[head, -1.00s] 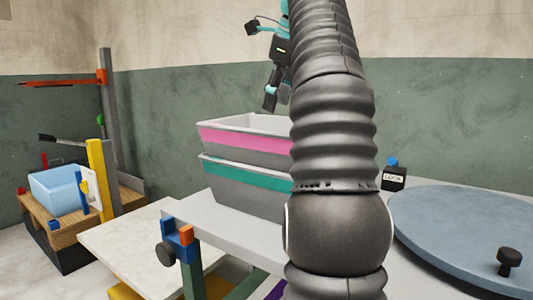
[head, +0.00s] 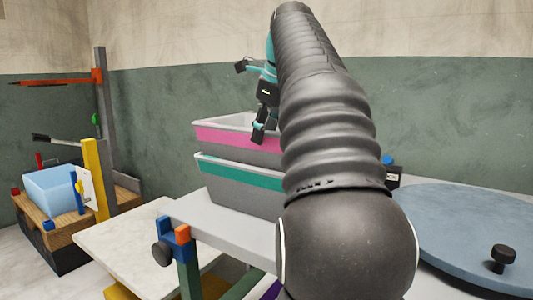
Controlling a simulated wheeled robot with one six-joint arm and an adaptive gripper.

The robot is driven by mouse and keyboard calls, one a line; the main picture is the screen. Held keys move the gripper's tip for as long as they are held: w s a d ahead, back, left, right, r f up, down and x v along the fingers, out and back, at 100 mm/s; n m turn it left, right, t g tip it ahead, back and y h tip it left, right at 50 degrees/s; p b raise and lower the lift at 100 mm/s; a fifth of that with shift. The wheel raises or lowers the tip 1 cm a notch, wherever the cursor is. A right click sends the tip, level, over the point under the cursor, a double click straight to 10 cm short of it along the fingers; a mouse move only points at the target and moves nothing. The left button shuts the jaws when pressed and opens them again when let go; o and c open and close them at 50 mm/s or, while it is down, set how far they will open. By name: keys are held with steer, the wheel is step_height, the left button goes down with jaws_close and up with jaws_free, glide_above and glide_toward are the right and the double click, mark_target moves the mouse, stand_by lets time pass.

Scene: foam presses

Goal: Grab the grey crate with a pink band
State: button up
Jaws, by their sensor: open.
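The grey crate with a pink band (head: 225,136) sits stacked on a grey crate with a teal band (head: 232,176) in the head view. Its right part is hidden behind my arm. My gripper (head: 258,135) is open and points down at the pink-banded crate's near side, overlapping its rim in the picture. I cannot tell whether it touches the crate or how the rim lies between its fingers.
The crates stand on a light grey table (head: 225,222). A round blue-grey disc (head: 455,225) with a black knob lies at right, near a small black box (head: 393,177) partly behind my arm. At left, a light blue bin (head: 50,188) stands on a wooden stand.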

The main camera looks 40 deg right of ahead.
mark_target(263, 165)
steer(key=shift+s+x, duration=0.15)
steer(key=shift+x, duration=1.2)
steer(key=shift+s+x, duration=0.15)
steer(key=shift+x, duration=1.15)
steer(key=shift+d+f, duration=0.15)
jaws_close()
